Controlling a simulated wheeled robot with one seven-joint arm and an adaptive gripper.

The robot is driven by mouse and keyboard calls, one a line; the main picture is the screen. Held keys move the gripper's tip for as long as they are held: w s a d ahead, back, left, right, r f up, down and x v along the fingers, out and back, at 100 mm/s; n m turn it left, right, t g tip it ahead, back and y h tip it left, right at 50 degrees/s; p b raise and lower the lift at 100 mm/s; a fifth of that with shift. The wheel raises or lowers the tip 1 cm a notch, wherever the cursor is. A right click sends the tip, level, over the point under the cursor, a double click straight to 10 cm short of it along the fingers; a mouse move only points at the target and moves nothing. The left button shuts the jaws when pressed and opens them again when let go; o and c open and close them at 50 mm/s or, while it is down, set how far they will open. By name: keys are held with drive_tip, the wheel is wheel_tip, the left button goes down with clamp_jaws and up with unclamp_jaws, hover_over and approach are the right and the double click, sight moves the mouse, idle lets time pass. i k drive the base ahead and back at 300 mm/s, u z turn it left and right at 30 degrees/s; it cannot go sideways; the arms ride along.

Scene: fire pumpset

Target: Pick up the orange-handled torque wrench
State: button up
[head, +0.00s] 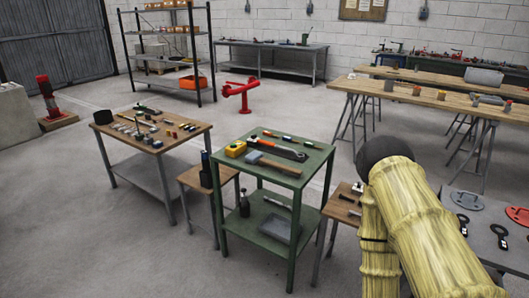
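A long tool with an orange section and dark parts (278,149), which looks like the orange-handled torque wrench, lies across the middle of the green table's top (262,187). Its fine details are too small to make out. Several small hand tools with coloured handles (288,139) lie behind it. A yellow item (235,149) and a wooden-handled tool (275,165) lie to its left and in front. My yellow arm fills the lower right, to the right of the green table. My gripper itself does not show.
A wooden-topped table (183,143) with many small parts stands to the left. A low wooden stool (191,178) stands between the tables. A grey surface (490,243) with red and dark fittings is at the right. Open floor (60,220) lies at the left.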

sight(257, 141)
drive_tip(key=u, duration=0.7)
drive_tip(key=i, duration=1.5)
drive_tip(key=z, duration=0.65)
